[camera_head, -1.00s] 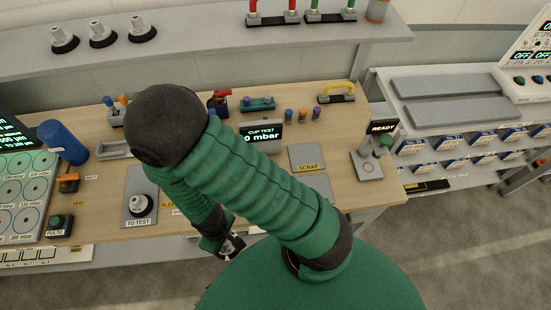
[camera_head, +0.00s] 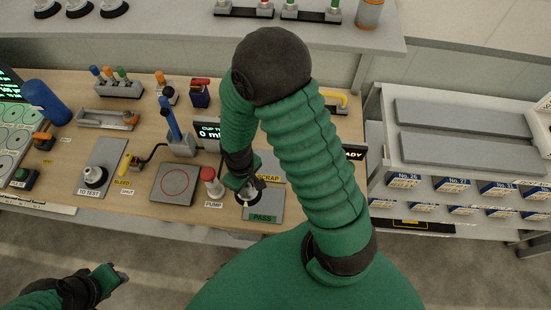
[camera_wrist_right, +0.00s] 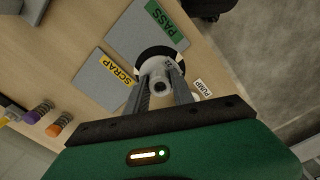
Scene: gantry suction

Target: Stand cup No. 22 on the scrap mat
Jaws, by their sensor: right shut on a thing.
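My right gripper (camera_head: 250,188) is shut on a suction cup with a grey stem and black rim; the cup (camera_wrist_right: 155,66) shows between the fingers in the right wrist view. A mark on its stem is too small to read surely. The cup is over the edge of the grey PASS mat (camera_wrist_right: 124,33), beside the scrap mat (camera_wrist_right: 98,80); I cannot tell whether it touches anything. In the head view my right arm partly hides the scrap mat (camera_head: 273,164), just behind the PASS mat (camera_head: 266,206). My left gripper (camera_head: 116,276) is low at the left, its jaws unclear.
Another cup (camera_head: 94,176) stands on the TO TEST mat (camera_head: 101,153). A red-topped pump button (camera_head: 211,181) stands left of the right gripper, beside a grey plate with a red circle (camera_head: 174,184). Labelled bins (camera_head: 450,185) line the right rack.

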